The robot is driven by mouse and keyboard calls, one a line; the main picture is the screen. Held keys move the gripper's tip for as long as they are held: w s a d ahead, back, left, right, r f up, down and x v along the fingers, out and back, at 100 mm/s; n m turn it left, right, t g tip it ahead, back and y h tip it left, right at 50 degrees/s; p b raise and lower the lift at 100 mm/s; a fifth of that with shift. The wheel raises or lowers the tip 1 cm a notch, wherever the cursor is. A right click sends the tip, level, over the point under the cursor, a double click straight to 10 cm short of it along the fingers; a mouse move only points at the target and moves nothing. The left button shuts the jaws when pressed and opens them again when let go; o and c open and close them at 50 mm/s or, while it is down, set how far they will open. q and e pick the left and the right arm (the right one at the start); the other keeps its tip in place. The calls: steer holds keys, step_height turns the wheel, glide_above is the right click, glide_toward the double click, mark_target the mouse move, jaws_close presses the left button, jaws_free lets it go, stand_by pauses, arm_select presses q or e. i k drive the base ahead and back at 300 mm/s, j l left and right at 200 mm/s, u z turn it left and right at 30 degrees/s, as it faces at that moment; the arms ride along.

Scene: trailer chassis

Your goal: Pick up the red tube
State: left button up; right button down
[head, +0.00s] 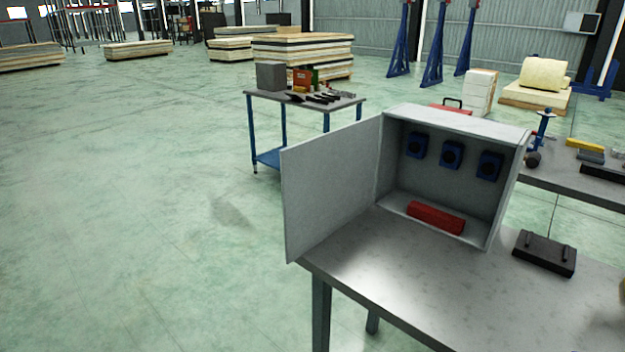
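The red tube (436,217) lies on its side on the floor of an open grey metal cabinet (393,205), near the front opening. The cabinet stands on a grey metal table (400,274). Its door (331,187) is swung open to the left. Three blue units with round black fronts (451,153) are fixed to the cabinet's back wall above the tube. Neither of my grippers can be made out in the head view. A small blurred tan shape is cut off at the right edge, and I cannot tell what it is.
A black case with two handles (545,253) lies on the table right of the cabinet. The open door reaches past the table's left edge. A tool cart (349,102) stands behind, and another bench (565,184) is at the right. The floor at left is clear.

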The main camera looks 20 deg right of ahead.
mark_target(440, 220)
steer(key=z, duration=1.1)
steer(key=i+j+z, duration=0.15)
steer(key=j+z, duration=0.2)
steer(key=z, duration=0.15)
steer(key=i+j+z, duration=0.1)
steer(key=j+z, duration=0.6)
steer(key=j, duration=0.15)
steer(key=j+z, duration=0.25)
steer(key=j, duration=0.15)
steer(key=j+z, duration=0.1)
steer(key=j, duration=0.85)
steer(key=j+z, duration=0.1)
steer(key=j, duration=0.9)
steer(key=l+u, duration=0.2)
steer(key=l, duration=0.15)
steer(key=k+l+u, duration=0.2)
steer(key=i+l, duration=0.05)
steer(key=l, duration=0.05)
